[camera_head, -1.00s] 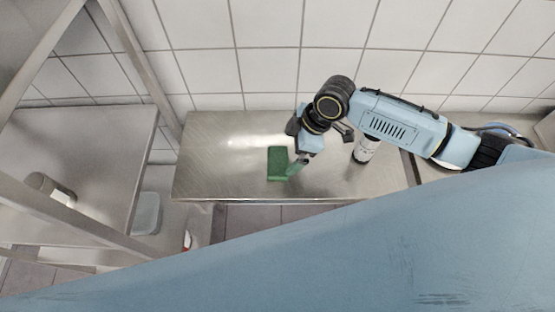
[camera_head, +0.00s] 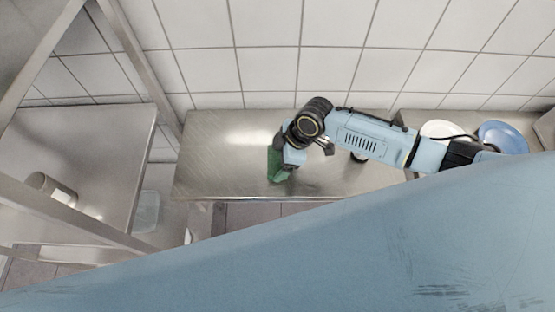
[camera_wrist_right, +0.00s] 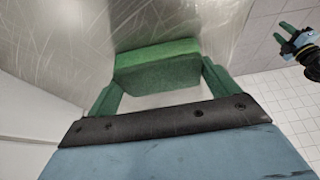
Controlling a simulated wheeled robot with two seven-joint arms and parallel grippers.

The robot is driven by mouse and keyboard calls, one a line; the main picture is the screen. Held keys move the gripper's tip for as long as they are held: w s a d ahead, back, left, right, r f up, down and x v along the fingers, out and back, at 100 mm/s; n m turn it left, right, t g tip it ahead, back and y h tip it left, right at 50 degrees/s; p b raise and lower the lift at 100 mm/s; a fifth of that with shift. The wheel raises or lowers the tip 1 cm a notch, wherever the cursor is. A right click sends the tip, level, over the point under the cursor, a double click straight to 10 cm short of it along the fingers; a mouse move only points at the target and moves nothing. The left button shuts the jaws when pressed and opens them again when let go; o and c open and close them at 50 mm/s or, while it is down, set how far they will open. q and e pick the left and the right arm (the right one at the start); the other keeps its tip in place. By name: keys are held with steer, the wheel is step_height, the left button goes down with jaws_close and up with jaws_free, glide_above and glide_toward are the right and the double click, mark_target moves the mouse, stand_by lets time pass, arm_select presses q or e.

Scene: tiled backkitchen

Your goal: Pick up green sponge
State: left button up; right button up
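The green sponge (camera_head: 272,160) lies on the metal table, partly hidden by my right gripper in the head view. My right gripper (camera_head: 283,174) is at the sponge's right and near side. In the right wrist view the sponge (camera_wrist_right: 157,68) sits straight ahead between the two green fingers of my right gripper (camera_wrist_right: 162,88). The fingers are spread, one towards each side of the sponge; whether either touches it is unclear. My left gripper (camera_wrist_right: 281,32) shows small at the upper right of the right wrist view, its green fingers apart. It is not in the head view.
The metal table (camera_head: 225,165) is clear left of the sponge. A jar (camera_head: 358,156) stands right of it, mostly behind my right arm. A white plate (camera_head: 438,129) and a blue plate (camera_head: 505,136) lie further right. A tiled wall closes the back.

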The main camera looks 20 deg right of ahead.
steer(key=c, duration=0.4)
steer(key=shift+c, duration=0.2)
steer(key=shift+r, duration=0.15)
step_height(320, 180, up, 10)
